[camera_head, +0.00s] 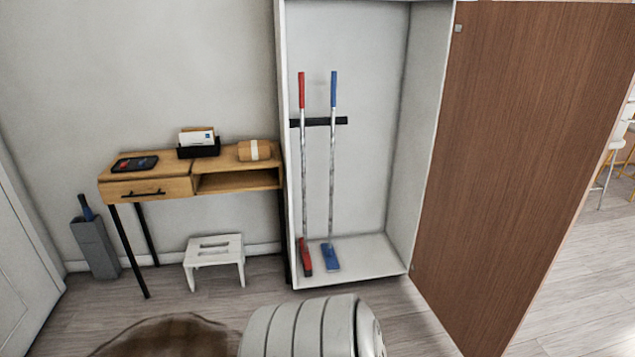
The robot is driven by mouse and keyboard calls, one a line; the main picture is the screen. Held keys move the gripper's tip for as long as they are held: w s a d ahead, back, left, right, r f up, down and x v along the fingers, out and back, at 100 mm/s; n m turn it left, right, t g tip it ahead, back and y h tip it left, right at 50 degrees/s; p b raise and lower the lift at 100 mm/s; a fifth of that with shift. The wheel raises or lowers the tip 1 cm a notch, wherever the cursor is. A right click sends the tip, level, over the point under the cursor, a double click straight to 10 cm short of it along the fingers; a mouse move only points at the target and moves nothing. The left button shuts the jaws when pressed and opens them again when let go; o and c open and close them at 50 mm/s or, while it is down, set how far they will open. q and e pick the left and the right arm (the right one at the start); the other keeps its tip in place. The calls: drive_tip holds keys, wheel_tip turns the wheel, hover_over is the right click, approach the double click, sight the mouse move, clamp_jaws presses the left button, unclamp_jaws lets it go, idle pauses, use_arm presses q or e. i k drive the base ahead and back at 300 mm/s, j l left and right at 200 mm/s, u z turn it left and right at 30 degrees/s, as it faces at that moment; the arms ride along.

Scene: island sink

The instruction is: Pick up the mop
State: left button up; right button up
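Two long-handled cleaning tools stand upright side by side in an open white cabinet. One has a red grip and a red head (305,256), the other a blue grip and a blue head (330,257). I cannot tell from their heads which one is the mop. Their grey shafts pass in front of a dark wall holder (319,122), and their heads are at the cabinet floor. Neither of my grippers is in view.
The brown cabinet door (530,150) stands wide open on the right. A wooden desk (150,189) with a small white stool (214,253) is left of the cabinet. A brown rug (165,337) lies at the front. Bare floor shows before the cabinet.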

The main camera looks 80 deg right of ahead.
sight(331, 261)
drive_tip(key=z, duration=2.85)
drive_tip(key=i+l, duration=0.1)
drive_tip(key=i, duration=0.3)
drive_tip(key=i+l, duration=0.1)
drive_tip(key=i, duration=0.35)
drive_tip(key=k+z, duration=0.05)
